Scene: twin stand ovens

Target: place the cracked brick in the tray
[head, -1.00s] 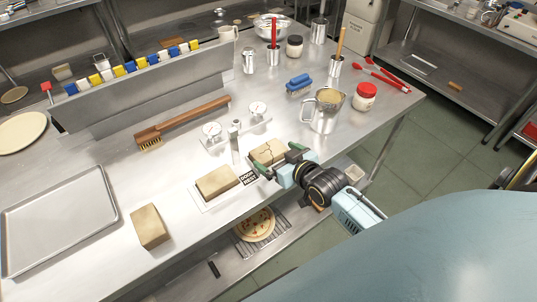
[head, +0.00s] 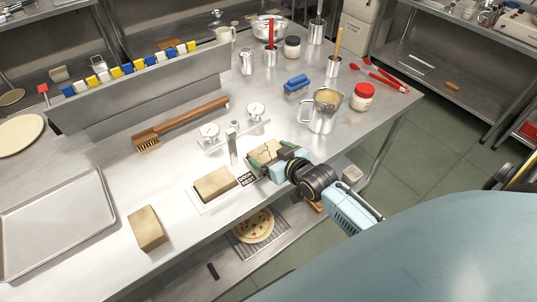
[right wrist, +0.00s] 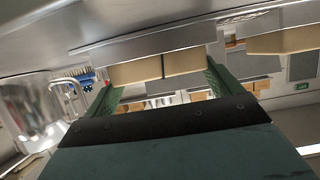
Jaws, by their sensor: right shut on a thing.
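The cracked brick (head: 266,152) is a tan block with dark crack lines on its top, near the front edge of the steel table. My right gripper (head: 268,158) has its green fingers along both sides of it and is shut on it. In the right wrist view the brick (right wrist: 155,70) shows between the fingers. I cannot tell whether it is clear of the table. The tray (head: 105,209) is an empty shallow metal one at the far left of the table, well away from the gripper. My left gripper is not in view.
A whole brick (head: 214,184) lies on a white card beside a black label (head: 247,179). Another brick (head: 148,229) lies just right of the tray. A stand with two dials (head: 232,140), a brush (head: 180,125) and a metal jug (head: 323,111) stand or lie behind.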

